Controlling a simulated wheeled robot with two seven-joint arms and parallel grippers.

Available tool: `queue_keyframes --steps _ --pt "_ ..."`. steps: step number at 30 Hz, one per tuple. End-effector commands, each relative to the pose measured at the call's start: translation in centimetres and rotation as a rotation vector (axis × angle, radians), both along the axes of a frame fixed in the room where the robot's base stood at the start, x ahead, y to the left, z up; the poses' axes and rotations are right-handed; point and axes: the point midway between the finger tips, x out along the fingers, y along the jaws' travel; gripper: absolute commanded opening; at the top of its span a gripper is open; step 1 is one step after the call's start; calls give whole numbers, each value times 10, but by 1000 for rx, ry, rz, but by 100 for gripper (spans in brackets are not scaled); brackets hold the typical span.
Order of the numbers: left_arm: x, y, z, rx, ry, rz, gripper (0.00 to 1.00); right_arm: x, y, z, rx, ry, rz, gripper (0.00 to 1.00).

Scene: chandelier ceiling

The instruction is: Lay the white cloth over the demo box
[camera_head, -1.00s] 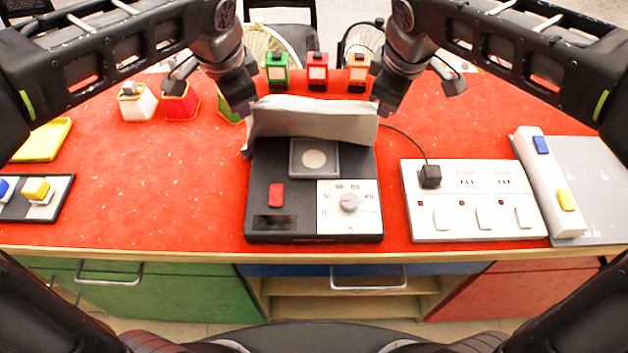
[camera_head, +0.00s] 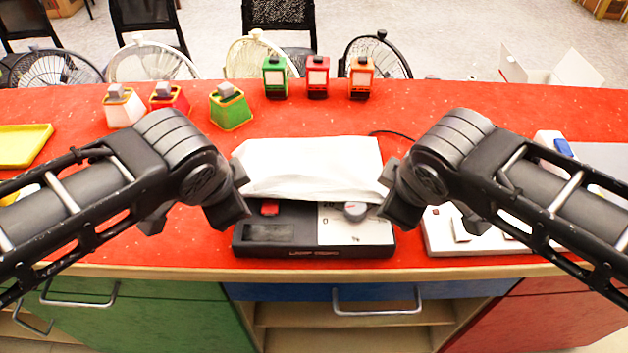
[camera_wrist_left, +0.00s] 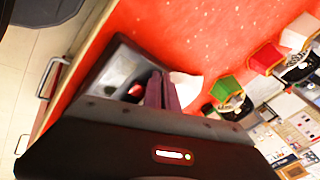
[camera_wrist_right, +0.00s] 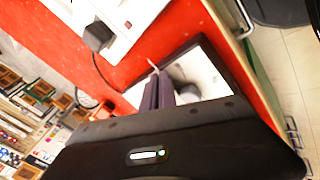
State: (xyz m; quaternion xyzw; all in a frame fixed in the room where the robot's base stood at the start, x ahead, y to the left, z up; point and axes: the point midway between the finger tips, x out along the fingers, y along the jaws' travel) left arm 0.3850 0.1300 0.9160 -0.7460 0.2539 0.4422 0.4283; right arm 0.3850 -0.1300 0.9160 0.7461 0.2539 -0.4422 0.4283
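The white cloth (camera_head: 312,168) lies over the back and middle of the black demo box (camera_head: 315,250), with its front edge hanging across the panel. The front strip of the box stays bare, with a red button (camera_head: 270,208), part of a dial (camera_head: 355,211) and a dark window. My left gripper (camera_head: 240,190) is at the cloth's left front corner. My right gripper (camera_head: 385,190) is at its right front corner. In the left wrist view the fingers (camera_wrist_left: 163,92) are together against the cloth (camera_wrist_left: 185,88). In the right wrist view the fingers (camera_wrist_right: 158,92) are also together at the cloth's edge.
A white socket strip (camera_head: 470,238) stands right of the box, partly behind my right arm. Green, red and orange blocks (camera_head: 317,78) stand behind the box, with white, red and green cups (camera_head: 230,110) at back left. A yellow tray (camera_head: 22,145) lies far left.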

Motion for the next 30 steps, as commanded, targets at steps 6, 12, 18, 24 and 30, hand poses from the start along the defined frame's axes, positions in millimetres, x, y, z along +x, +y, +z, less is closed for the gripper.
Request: queue_keyframes --steps 6,12,18,24,30 --pt "0 2 0 3 2 4 0 0 -2 0 -4 3 -3 0" --pt "0 1 0 2 2 2 18 0 -1 0 -2 2 -1 17" --pt "0 0 0 1 1 0 34 0 0 0 -2 1 -1 34" --pt "-1 0 4 0 -1 0 40 -1 0 4 0 -1 0 40" --pt "-10 -1 27 -1 -4 -1 40 -10 1 27 2 -5 1 40"
